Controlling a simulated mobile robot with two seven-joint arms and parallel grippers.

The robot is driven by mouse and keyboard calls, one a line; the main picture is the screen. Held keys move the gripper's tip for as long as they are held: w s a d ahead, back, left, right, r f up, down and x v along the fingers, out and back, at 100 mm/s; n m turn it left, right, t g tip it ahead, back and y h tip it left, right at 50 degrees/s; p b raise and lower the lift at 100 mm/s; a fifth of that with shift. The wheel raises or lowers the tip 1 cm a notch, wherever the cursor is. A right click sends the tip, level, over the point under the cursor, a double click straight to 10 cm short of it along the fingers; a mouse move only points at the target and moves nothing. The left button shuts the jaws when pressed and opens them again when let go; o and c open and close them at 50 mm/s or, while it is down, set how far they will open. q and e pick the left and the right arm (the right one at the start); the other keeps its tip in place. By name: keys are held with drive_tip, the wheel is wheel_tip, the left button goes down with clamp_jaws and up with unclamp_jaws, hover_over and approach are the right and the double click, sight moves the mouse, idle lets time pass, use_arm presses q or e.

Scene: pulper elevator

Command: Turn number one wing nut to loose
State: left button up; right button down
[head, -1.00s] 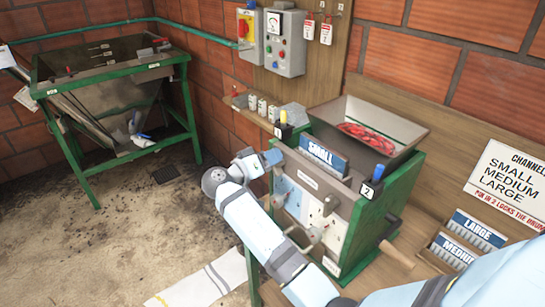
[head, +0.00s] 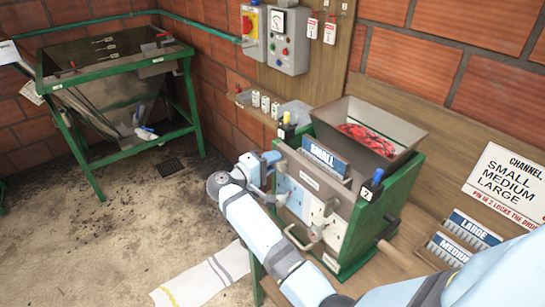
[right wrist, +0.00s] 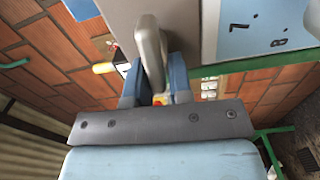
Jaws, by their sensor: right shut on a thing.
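The pulper (head: 345,260) stands on the right with a pale blue numbered dial plate (head: 294,199) on the left of its front and a white one (head: 326,222) beside it. My right gripper (head: 268,160) is at the upper left of the blue plate. In the right wrist view, my right gripper (right wrist: 155,85) is shut on an upright grey metal piece (right wrist: 150,42). It seems to be the number one wing nut, but its base is hidden. The blue plate also shows there (right wrist: 265,22), with 7 and 8 readable. My left gripper is not in view.
A yellow-topped pin (head: 286,118) and a blue-topped pin marked 2 (head: 377,176) stand on the pulper. A hopper (head: 395,130) with red fruit is on top. A crank handle (head: 395,255) juts out at right. Open floor lies left, before a green-framed table (head: 118,155).

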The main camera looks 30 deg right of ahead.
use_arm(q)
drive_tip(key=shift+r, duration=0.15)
use_arm(e)
drive_tip(key=shift+s+f+n, duration=0.15)
drive_tip(key=shift+f+n, duration=0.15)
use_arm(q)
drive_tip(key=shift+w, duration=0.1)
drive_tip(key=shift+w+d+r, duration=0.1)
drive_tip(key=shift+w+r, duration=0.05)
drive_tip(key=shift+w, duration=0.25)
use_arm(e)
drive_tip(key=c, duration=1)
unclamp_jaws()
drive_tip(key=shift+c, duration=0.2)
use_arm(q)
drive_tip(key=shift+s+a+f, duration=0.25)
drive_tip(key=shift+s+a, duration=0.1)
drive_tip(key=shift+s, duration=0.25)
use_arm(e)
drive_tip(key=shift+r, duration=0.2)
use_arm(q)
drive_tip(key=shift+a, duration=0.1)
